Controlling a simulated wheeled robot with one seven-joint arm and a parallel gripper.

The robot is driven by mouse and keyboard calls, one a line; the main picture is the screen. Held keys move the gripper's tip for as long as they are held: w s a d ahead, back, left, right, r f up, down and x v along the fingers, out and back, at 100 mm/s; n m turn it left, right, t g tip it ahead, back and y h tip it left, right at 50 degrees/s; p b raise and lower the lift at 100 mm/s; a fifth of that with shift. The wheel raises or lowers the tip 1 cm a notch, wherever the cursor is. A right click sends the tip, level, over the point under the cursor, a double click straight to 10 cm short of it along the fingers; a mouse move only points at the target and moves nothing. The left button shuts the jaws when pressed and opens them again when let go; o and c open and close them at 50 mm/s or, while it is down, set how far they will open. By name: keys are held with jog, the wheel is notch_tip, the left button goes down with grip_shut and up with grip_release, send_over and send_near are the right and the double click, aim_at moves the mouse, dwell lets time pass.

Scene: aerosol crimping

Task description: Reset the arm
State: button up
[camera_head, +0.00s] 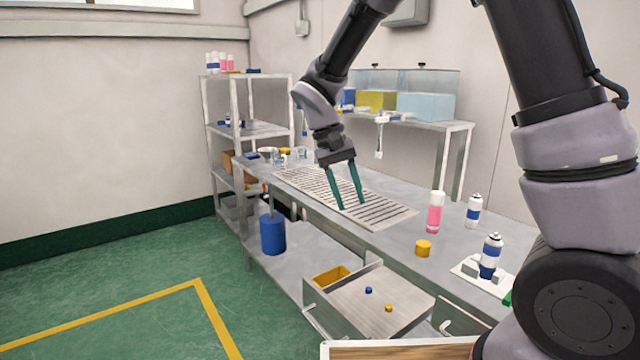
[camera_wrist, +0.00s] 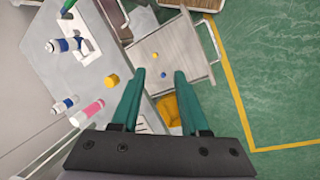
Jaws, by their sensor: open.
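My gripper (camera_head: 348,187) has two green fingers and hangs from my arm over the slatted rack on the workbench. The fingers are apart with nothing between them. In the wrist view my gripper (camera_wrist: 160,80) shows the same open, empty fingers, with the bench on the left and the drawer and floor beyond. The gap between the fingertips and the rack (camera_head: 393,217) is hard to judge.
A pink can (camera_head: 435,212), a white-blue can (camera_head: 473,211), a yellow cap (camera_head: 423,248) and a can in a fixture (camera_head: 490,257) stand on the bench's right. Below is an open drawer (camera_head: 365,305). A shelf unit (camera_head: 240,100) stands at the back left; green floor (camera_head: 120,300) is clear.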

jog(key=s+d+r+m+t+y, duration=0.2)
jog(key=s+d+r+t, duration=0.2)
jog(key=d+r, duration=0.5)
jog(key=s+d+r+m+t+y, duration=0.2)
jog(key=s+d+r+t+y, duration=0.1)
jog(key=s+d+r, duration=0.5)
jog(key=shift+d+r+t+y, duration=0.3)
jog(key=shift+d+r+t, duration=0.3)
jog(key=shift+d+r, duration=0.2)
